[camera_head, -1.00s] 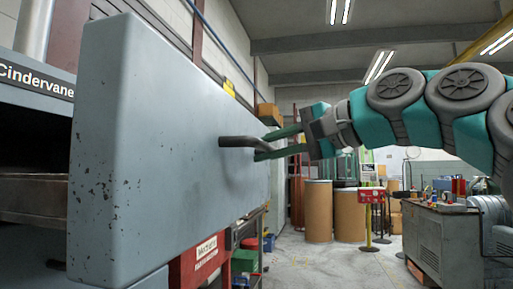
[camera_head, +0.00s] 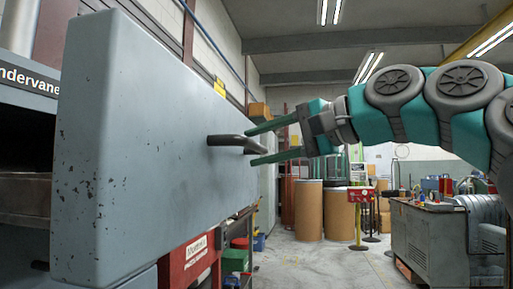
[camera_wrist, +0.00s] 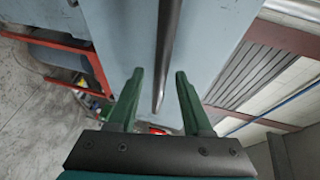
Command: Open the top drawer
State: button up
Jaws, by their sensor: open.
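The drawer front (camera_head: 140,150) is a large grey-blue panel with chipped paint, filling the left of the head view. It stands out in front of the machine body at far left. It also shows in the wrist view (camera_wrist: 118,25). Its dark bar handle (camera_head: 228,140) sticks out from the face and shows between the fingers in the wrist view (camera_wrist: 168,40). My gripper (camera_head: 250,147) is open, with one green finger above and one below the handle's end. In the wrist view the fingers (camera_wrist: 160,73) stand apart, with gaps on both sides of the bar.
A machine with a nameplate (camera_head: 28,80) and a dark opening stands behind the panel at left. A red unit (camera_head: 190,262) is below it. Brown drums (camera_head: 309,210) and a grey workbench (camera_head: 430,240) stand farther back. The floor between is clear.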

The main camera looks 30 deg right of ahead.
jog(key=v, duration=0.6)
jog(key=shift+s, duration=0.2)
jog(key=shift+d, duration=0.15)
